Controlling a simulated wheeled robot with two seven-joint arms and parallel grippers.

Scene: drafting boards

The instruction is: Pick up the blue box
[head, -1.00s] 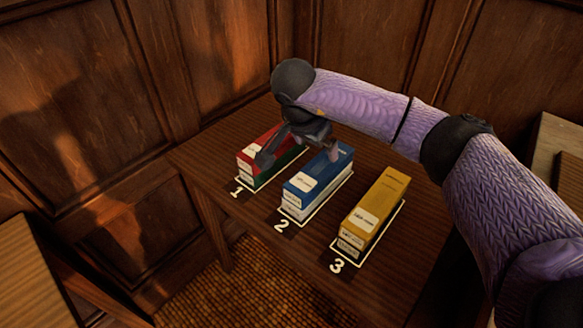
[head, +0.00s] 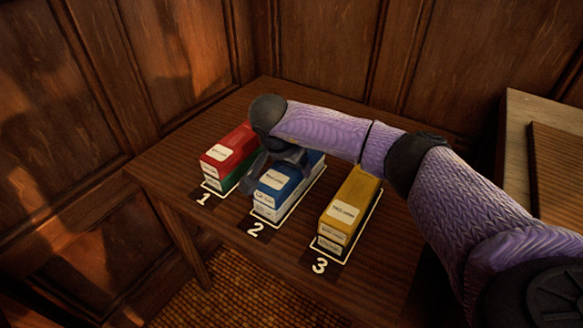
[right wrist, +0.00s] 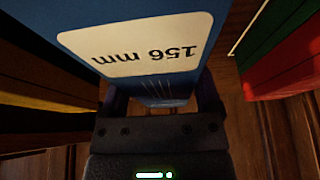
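The blue box (head: 273,179) with white labels lies flat inside outlined space 2 in the middle of the table. In the right wrist view the blue box (right wrist: 225,12) fills the top, with an upside-down label reading "156 mm". My right gripper (head: 278,163) is low over the blue box's rear part, with one dark finger showing on its left side. In the right wrist view the right gripper (right wrist: 162,97) has its fingers apart, one on each side of the blue box; firm contact does not show. My left gripper is out of view.
A red box (head: 228,147) with a green lower part lies left in space 1. A yellow box (head: 352,203) lies right in space 3. Both are close beside the blue box. The wooden table (head: 160,172) stands against panelled walls.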

